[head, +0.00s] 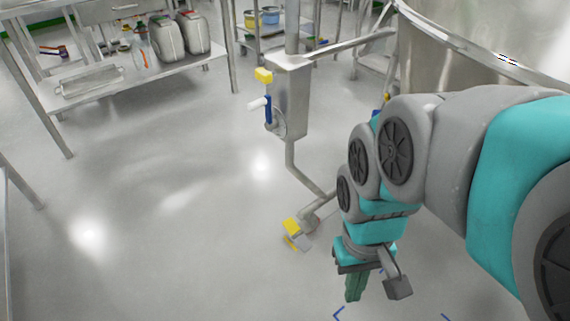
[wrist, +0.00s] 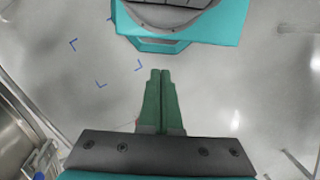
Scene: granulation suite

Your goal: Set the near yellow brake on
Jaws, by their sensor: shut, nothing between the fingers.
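The near yellow brake (head: 292,226) is a small yellow pedal at the caster on the lower end of the steel vessel's frame leg, just above the floor in the head view. Whether it is up or down is hard to tell. My gripper (head: 355,294) points down, to the right of and nearer than the brake, and is apart from it. Its green fingers are together and empty; the wrist view shows the closed fingertips (wrist: 161,72) over bare floor. The brake cannot be made out in the wrist view.
A large steel vessel (head: 470,45) stands at the upper right. A control box (head: 291,95) with a yellow block (head: 263,75) and a blue lever (head: 268,108) is on its frame. A steel bench (head: 130,78) with canisters stands at the upper left. The floor at left is clear.

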